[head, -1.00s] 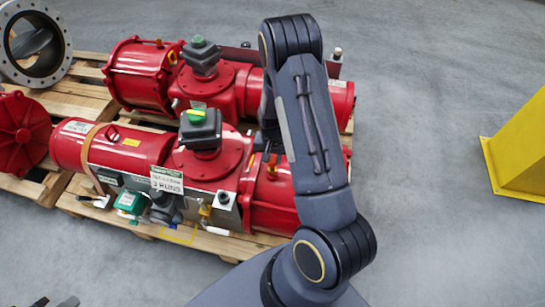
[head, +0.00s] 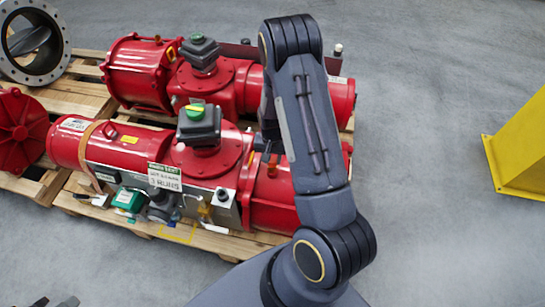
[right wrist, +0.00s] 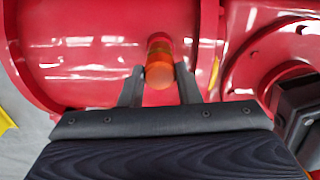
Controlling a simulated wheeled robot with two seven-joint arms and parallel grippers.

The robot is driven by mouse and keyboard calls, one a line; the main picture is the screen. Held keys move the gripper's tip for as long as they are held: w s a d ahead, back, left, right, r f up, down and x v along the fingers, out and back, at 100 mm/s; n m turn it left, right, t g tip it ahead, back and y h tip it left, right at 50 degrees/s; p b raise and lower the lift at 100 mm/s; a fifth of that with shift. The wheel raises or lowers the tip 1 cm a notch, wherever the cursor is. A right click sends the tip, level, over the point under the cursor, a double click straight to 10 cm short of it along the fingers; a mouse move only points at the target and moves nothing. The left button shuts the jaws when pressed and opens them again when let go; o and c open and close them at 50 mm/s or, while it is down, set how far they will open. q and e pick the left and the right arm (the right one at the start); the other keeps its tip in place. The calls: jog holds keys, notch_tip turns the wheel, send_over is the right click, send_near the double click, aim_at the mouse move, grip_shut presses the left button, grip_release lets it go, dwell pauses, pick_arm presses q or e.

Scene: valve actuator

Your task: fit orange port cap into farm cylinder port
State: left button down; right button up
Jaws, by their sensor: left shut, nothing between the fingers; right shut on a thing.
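The orange port cap (right wrist: 159,62) is between the fingertips of my right gripper (right wrist: 160,82) in the right wrist view. My right gripper is shut on it. The cap is against or just in front of the red cylinder wall (right wrist: 90,55); I cannot tell whether it touches, and its far end and the port are hidden. My left gripper (head: 68,302) is shut and empty, barely showing at the bottom left edge.
A second red actuator (head: 140,72) lies behind the near one, both on wooden pallets (head: 85,100). Black position boxes (head: 199,125) stand up from them. A grey flange ring (head: 62,45) is at the top left. A yellow stand (head: 520,150) is at the right. Grey floor is clear between.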

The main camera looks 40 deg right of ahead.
aim_at(272, 159)
jog(key=shift+f+b, duration=0.35)
jog(key=shift+f, duration=0.15)
jog(key=o, duration=1)
jog(key=shift+r, duration=0.1)
jog(key=shift+r, duration=3.85)
